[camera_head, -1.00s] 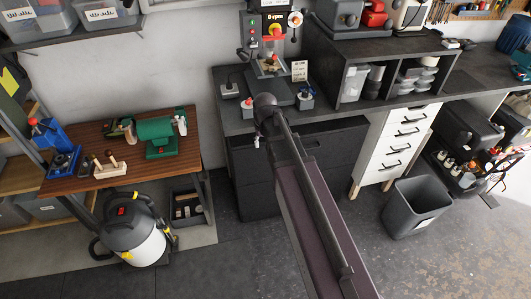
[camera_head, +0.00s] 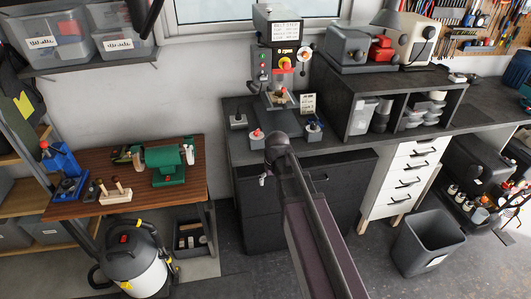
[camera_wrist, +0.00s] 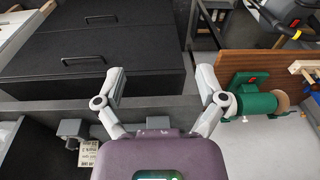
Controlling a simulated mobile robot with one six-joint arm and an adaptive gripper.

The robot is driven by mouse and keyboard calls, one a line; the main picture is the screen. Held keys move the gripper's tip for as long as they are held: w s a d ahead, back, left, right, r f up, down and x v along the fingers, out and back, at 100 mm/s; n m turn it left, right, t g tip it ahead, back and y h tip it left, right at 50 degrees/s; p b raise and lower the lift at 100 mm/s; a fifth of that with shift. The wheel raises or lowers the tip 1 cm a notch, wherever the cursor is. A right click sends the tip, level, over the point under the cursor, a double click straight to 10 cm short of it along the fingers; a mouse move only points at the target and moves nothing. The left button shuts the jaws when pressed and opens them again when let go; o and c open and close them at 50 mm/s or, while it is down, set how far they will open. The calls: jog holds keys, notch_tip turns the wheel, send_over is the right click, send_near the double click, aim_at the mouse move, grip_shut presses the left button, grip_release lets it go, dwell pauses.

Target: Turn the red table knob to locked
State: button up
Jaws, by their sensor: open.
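The drill press (camera_head: 276,45) stands on the dark workbench in the head view. A red knob (camera_head: 285,65) with yellow around it is on its front.
A brown side table (camera_head: 120,207) at the left holds a green machine (camera_head: 165,160) and a blue tool (camera_head: 62,172). A vacuum cleaner (camera_head: 135,260) and a grey bin (camera_head: 428,242) stand on the floor. Shelving (camera_head: 352,80) stands right of the press.

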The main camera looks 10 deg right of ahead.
jog(key=w+f+n+t+y+b, duration=0.1)
jog(key=w+n+y+b, duration=0.15)
jog(key=w, duration=0.45)
jog(key=n+t+y+b, duration=0.5)
jog(key=n+t+y, duration=0.1)
jog(key=t+y, duration=0.1)
send_near(258, 131)
jog(key=a+r+v, duration=0.1)
jog(key=v, duration=0.4)
jog(key=shift+s+d+f+h, duration=0.15)
jog(key=shift+d+h, duration=0.1)
jog(key=shift+a, duration=0.1)
jog(key=b+x, duration=0.5)
jog(key=x, duration=0.8)
jog(key=shift+w+a+f, duration=0.2)
jog(key=shift+w, duration=0.05)
jog(key=c, duration=1.2)
